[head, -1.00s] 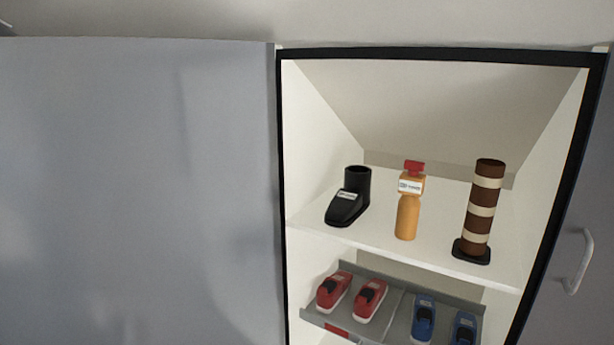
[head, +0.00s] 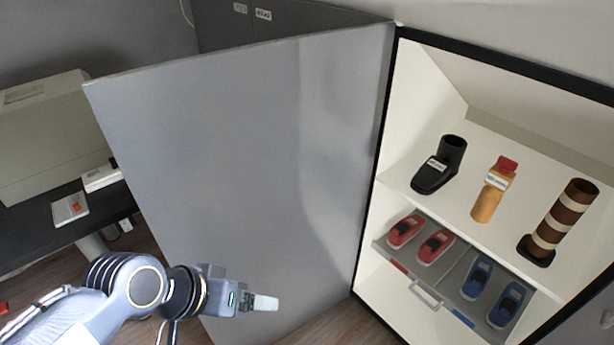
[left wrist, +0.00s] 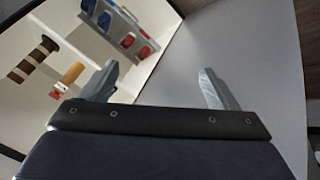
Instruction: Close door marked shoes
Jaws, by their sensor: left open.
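The grey cabinet door (head: 250,160) stands swung open to the left of the cabinet, hinged along the cabinet's left edge. No shoes label is readable on the face I see. My left gripper (head: 265,302) is open and empty, in front of the door's lower part; a gap or touch cannot be told. In the left wrist view the door (left wrist: 240,50) spreads behind the open fingers (left wrist: 155,88). My right gripper is out of view.
On the upper shelf stand a black boot-shaped item (head: 440,165), an orange bottle (head: 490,192) and a brown-and-cream striped boot-like column (head: 560,220). A dark desk (head: 40,232) with a beige box (head: 50,135) stands left of the door. Wooden floor shows below.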

